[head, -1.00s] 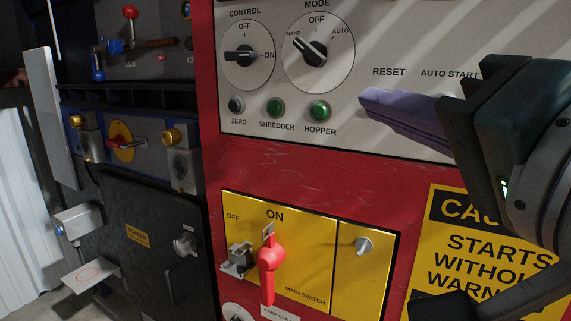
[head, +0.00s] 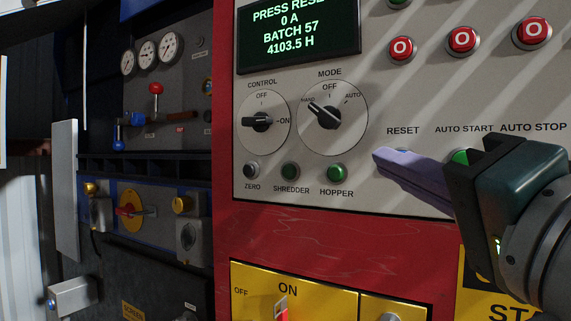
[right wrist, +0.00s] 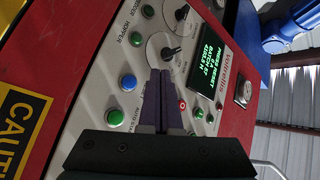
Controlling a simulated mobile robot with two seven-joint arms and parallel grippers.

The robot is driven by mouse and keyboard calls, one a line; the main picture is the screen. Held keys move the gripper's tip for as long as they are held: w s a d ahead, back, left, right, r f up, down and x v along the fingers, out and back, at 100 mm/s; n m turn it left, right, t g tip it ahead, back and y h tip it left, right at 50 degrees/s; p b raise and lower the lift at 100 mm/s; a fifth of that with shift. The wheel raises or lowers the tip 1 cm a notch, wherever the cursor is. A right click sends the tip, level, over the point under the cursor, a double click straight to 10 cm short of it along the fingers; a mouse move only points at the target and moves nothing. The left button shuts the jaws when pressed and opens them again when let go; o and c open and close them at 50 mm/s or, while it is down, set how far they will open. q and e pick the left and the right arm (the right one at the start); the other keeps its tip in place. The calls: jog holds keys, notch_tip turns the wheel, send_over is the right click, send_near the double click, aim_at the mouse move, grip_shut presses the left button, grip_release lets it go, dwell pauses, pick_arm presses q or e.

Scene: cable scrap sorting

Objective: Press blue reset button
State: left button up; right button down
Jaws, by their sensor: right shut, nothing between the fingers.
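The blue reset button (right wrist: 127,82) shows in the right wrist view on the grey control panel, between two green buttons. In the head view it is hidden behind my right gripper (head: 380,156), just below the RESET label (head: 403,131). My right gripper is shut and empty, its purple fingers together. In the right wrist view its fingertips (right wrist: 160,73) appear to the right of the blue button, with a visible gap in the picture. I cannot tell how far they are from the panel face. My left gripper is not in view.
A screen (head: 297,35) reads "PRESS RESE". The MODE knob (head: 327,115) and CONTROL knob (head: 262,121) stick out left of the gripper. The green hopper button (head: 337,172) and the partly covered auto start button (head: 460,157) are nearby. Red stop buttons (head: 463,40) sit above.

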jog(key=w+d, duration=0.4)
jog(key=w, duration=0.1)
jog(key=shift+w+b, duration=0.35)
jog(key=shift+b, duration=0.05)
dwell(1.8)
jog(key=shift+w+d, duration=0.2)
jog(key=shift+w, duration=0.15)
jog(key=shift+w+d, duration=0.25)
jog(key=shift+w, duration=0.1)
dwell(0.7)
dwell(0.3)
jog(key=shift+s+a+p, duration=0.5)
jog(key=shift+s+p, duration=0.25)
